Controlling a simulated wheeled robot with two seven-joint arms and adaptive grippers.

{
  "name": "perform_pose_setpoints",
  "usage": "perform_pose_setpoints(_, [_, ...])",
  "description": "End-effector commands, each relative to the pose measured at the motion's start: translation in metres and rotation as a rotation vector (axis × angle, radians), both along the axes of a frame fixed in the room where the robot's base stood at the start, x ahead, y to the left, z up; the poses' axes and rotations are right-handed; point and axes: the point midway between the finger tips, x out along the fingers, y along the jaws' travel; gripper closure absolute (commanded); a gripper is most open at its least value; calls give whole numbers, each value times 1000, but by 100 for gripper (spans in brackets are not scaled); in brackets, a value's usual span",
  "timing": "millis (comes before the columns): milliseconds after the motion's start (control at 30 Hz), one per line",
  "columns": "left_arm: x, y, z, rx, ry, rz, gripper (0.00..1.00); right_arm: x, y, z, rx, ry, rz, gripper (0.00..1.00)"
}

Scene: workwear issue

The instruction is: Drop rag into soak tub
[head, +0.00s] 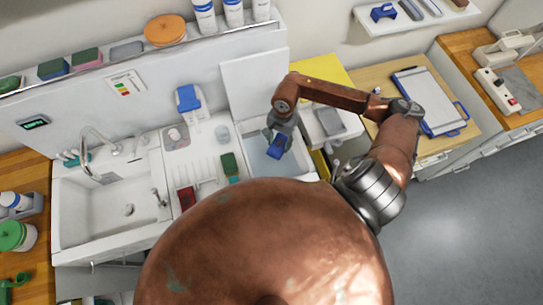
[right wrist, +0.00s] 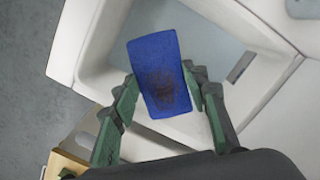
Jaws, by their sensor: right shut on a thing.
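My right gripper (head: 277,140) is shut on the blue rag (head: 277,152), which has a dark stain on its face. The rag also shows in the right wrist view (right wrist: 156,66), between the green fingers (right wrist: 163,98). The soak tub (head: 255,162) is a white basin with pale bluish liquid, at the right end of the sink counter. In the right wrist view the rag is over the tub (right wrist: 93,45), seemingly above the liquid; the exact height cannot be told. My left gripper is not in view.
A white sink (head: 100,215) with a tap is at the left. Green and red cloth-like items lie on the drainer beside the tub. A grey item (head: 330,122) lies right of the tub, and a clipboard (head: 430,105) lies further right. A shelf with sponges runs behind.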

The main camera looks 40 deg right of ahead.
Motion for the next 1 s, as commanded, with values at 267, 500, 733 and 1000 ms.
perform_pose_setpoints(267, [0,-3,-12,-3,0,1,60,0,1,-34,3,1,2,83])
perform_pose_setpoints(500, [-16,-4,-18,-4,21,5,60,0,1,-52,1,1,3,83])
perform_pose_setpoints(733, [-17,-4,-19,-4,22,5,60,0,1,-54,0,-1,5,83])
perform_pose_setpoints(1000, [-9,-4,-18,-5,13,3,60,0,1,-54,0,-1,5,49])
